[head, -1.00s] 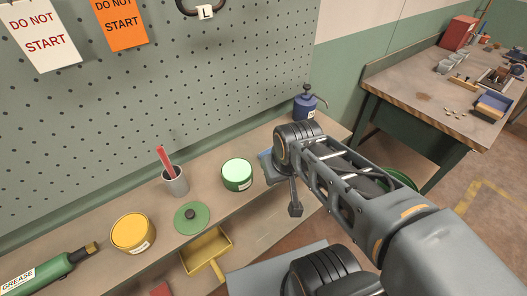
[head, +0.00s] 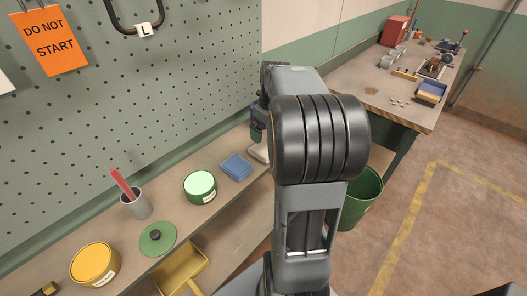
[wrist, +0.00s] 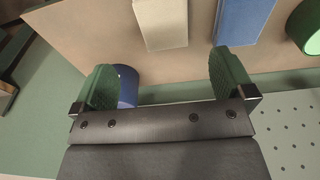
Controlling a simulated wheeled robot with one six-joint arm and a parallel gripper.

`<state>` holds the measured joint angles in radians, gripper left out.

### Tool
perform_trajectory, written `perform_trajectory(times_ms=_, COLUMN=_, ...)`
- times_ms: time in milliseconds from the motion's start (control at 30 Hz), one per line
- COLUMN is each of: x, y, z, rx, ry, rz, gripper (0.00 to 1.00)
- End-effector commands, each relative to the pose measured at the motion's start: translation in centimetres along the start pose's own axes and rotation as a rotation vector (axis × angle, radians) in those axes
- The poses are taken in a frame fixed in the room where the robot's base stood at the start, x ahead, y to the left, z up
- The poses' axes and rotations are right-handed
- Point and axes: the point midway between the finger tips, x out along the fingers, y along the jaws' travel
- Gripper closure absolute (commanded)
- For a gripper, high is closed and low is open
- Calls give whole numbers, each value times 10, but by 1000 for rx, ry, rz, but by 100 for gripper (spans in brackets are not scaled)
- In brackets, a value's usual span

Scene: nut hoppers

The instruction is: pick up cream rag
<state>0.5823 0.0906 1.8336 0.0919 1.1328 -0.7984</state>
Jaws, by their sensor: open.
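The cream rag (head: 259,153) lies folded on the shelf, partly hidden behind my arm in the head view. In the wrist view the cream rag (wrist: 161,22) is a pale rectangle at the top, ahead of the gap between the fingers. My gripper (wrist: 164,68) is open, with its green finger pads apart and nothing held between them. In the head view my gripper (head: 257,130) is mostly hidden behind my arm, close to the rag.
A folded blue rag (head: 236,167) lies beside the cream one. It also shows in the wrist view (wrist: 243,20). A green tin (head: 201,188) stands to its left. A blue container (wrist: 128,86) shows by one finger. The pegboard (head: 130,100) rises behind the shelf.

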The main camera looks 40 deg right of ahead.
Motion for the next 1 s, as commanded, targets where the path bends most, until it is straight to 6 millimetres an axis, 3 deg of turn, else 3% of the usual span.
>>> perform_trajectory(times_ms=133, x=23, y=0, z=0, rx=1, ry=-2, rz=-2, gripper=0)
perform_trajectory(times_ms=467, x=44, y=-2, z=0, rx=2, ry=-1, rz=-1, gripper=0)
perform_trajectory(times_ms=700, x=76, y=-5, z=-3, rx=3, ry=-2, rz=-2, gripper=0)
perform_trajectory(times_ms=1000, x=90, y=-5, z=-3, rx=2, ry=1, rz=1, gripper=0)
